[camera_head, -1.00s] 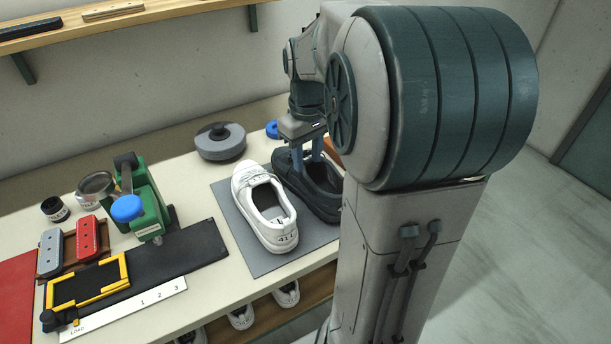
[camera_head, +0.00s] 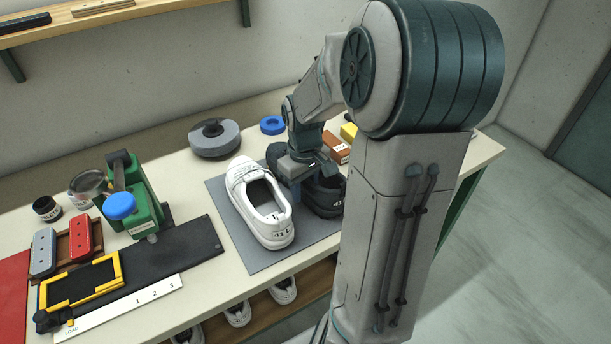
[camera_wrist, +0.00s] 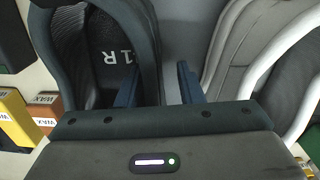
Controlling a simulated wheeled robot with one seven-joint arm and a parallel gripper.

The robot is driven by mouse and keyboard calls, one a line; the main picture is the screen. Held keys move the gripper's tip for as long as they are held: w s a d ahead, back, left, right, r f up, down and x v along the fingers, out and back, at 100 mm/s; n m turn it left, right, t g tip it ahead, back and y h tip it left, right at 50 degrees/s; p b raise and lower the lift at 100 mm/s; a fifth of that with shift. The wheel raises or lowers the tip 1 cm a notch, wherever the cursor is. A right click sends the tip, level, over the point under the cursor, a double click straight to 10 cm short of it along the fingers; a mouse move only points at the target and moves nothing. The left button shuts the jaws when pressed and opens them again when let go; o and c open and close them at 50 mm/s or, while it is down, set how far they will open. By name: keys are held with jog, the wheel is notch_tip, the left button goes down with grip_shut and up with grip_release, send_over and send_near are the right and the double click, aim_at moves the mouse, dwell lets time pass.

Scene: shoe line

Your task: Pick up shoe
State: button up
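A white shoe (camera_head: 262,205) with a number at its heel stands on the grey mat. A black shoe (camera_head: 325,197) stands beside it on the right, partly hidden by my gripper (camera_head: 302,185). In the wrist view my gripper (camera_wrist: 160,88) has its two blue fingers apart, on either side of the black shoe's (camera_wrist: 150,40) near side wall. One finger is inside the opening; the other is in the gap beside the white shoe (camera_wrist: 240,50). A gap shows between the wall and the outer finger. "1 R" is readable inside the black shoe.
The grey mat (camera_head: 250,258) lies on the table. A brown wax block (camera_head: 335,150) and yellow block (camera_head: 349,131) stand behind the black shoe. A green press (camera_head: 140,205), a round grey weight (camera_head: 215,140) and a blue ring (camera_head: 272,125) are to the left and behind.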

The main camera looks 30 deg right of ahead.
grip_shut()
jog(key=shift+r, duration=0.1)
